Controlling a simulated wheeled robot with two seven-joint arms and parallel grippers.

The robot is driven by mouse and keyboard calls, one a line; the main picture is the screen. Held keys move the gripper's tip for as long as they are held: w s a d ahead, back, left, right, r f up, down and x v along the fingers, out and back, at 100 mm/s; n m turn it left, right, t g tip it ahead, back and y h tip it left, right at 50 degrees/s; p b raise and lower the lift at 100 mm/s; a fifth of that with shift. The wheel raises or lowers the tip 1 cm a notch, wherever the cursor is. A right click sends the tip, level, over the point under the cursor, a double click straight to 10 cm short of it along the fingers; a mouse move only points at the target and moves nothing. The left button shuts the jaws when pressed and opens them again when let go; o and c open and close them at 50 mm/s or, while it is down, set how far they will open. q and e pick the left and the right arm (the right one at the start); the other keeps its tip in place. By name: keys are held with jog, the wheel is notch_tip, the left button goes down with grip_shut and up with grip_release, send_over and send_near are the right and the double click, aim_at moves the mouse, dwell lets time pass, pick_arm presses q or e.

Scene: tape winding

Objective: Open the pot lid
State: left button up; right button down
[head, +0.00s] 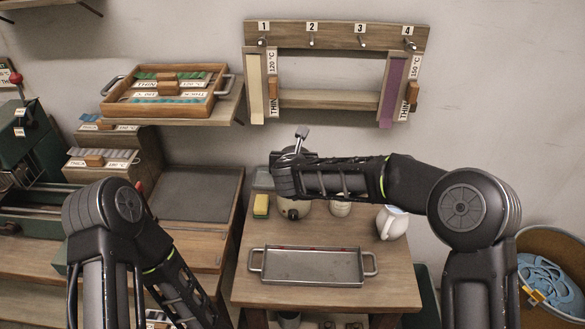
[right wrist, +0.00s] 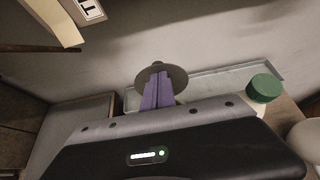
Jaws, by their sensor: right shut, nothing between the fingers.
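A metal tray (head: 313,251) with two handles lies at the table's front. A white pitcher (head: 391,222), a small jar (head: 340,206) and a yellow-green sponge (head: 261,205) stand behind it. A tool rack (head: 335,38) hangs above. A round bin (head: 553,245) stands at right.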

jog(key=shift+w+a+r+b, duration=0.15)
jog(key=shift+w+b, duration=0.25)
jog(key=shift+w, duration=0.55)
jog(key=shift+r, duration=0.1)
jog(key=b+v, duration=0.1)
jog(key=v, duration=0.6)
jog(key=shift+s+r+b, duration=0.2)
jog(key=shift+s+b, duration=0.15)
jog(key=shift+b, duration=0.05)
jog(key=shift+r, duration=0.1)
